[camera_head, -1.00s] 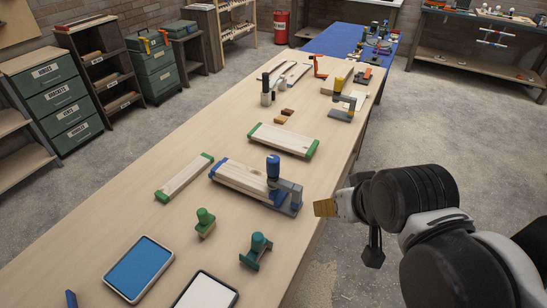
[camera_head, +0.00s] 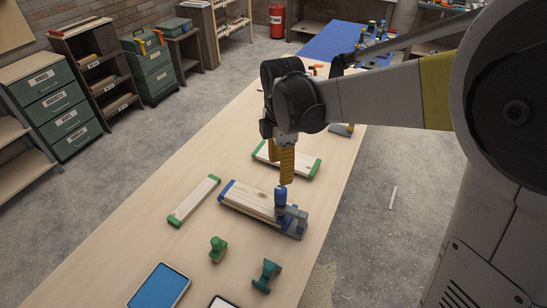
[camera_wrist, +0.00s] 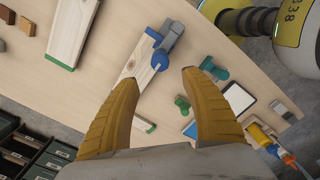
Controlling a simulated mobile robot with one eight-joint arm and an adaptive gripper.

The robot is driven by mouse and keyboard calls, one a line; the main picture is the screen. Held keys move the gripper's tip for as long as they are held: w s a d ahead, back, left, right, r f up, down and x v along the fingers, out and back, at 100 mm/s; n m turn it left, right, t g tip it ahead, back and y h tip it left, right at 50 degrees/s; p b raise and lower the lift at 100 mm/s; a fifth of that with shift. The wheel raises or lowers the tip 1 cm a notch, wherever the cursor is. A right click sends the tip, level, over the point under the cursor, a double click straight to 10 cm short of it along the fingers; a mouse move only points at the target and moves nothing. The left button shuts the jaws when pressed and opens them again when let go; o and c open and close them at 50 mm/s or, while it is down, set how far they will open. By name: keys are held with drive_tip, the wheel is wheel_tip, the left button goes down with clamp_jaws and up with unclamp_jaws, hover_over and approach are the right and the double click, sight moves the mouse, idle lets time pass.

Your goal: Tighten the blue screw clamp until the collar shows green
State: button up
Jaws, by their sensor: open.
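The blue screw clamp (camera_head: 280,197) stands on the workbench at one end of a pale wooden board (camera_head: 249,199). It has an upright blue knob and a grey body. In the wrist view the blue knob (camera_wrist: 159,60) lies just beyond and between my fingertips, with the grey body behind it. My gripper (camera_head: 282,175) points down over the clamp, its yellow fingers just above the knob. In the wrist view my gripper (camera_wrist: 160,77) is open and empty, the fingers wide apart. The collar's colour cannot be made out.
A small green tool (camera_head: 217,248) and a teal one (camera_head: 267,275) stand near the clamp. A blue tray (camera_head: 159,288) lies in front. Green-ended boards lie at the left (camera_head: 194,201) and behind (camera_head: 300,161). The bench's right edge is close to the clamp.

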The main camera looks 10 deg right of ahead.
sight(280, 189)
wheel_tip(280, 189, down, 11)
drive_tip(key=shift+r+b, duration=0.2)
drive_tip(key=shift+b, duration=1)
drive_tip(key=shift+c, duration=0.5)
drive_tip(key=c, duration=1.1)
